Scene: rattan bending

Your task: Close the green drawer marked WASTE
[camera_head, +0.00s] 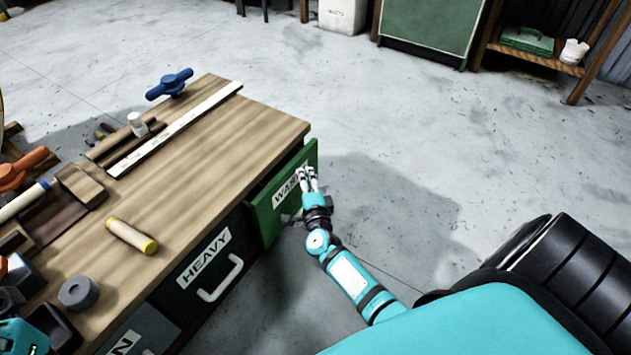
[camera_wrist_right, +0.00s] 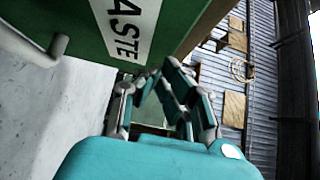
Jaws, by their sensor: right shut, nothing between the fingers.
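The green drawer (camera_head: 269,217) marked WASTE is at the right end of the workbench. It stands slightly out from the bench front, with a gap showing behind its top edge. Its front also shows in the right wrist view (camera_wrist_right: 75,22), with the label (camera_wrist_right: 126,25) and a pale handle (camera_wrist_right: 40,48). My right gripper (camera_head: 307,175) is at the drawer front, over the end of the label. Its fingers (camera_wrist_right: 147,78) are shut with nothing between them. I cannot tell whether the fingertips touch the drawer. My left gripper is not clearly in view.
The wooden bench top (camera_head: 215,165) holds a white ruler (camera_head: 175,130), a blue clamp knob (camera_head: 169,84), a yellow-ended roller (camera_head: 131,236) and other tools. A dark drawer marked HEAVY (camera_head: 205,262) is left of the green one. The grey floor (camera_head: 400,130) beyond is clear.

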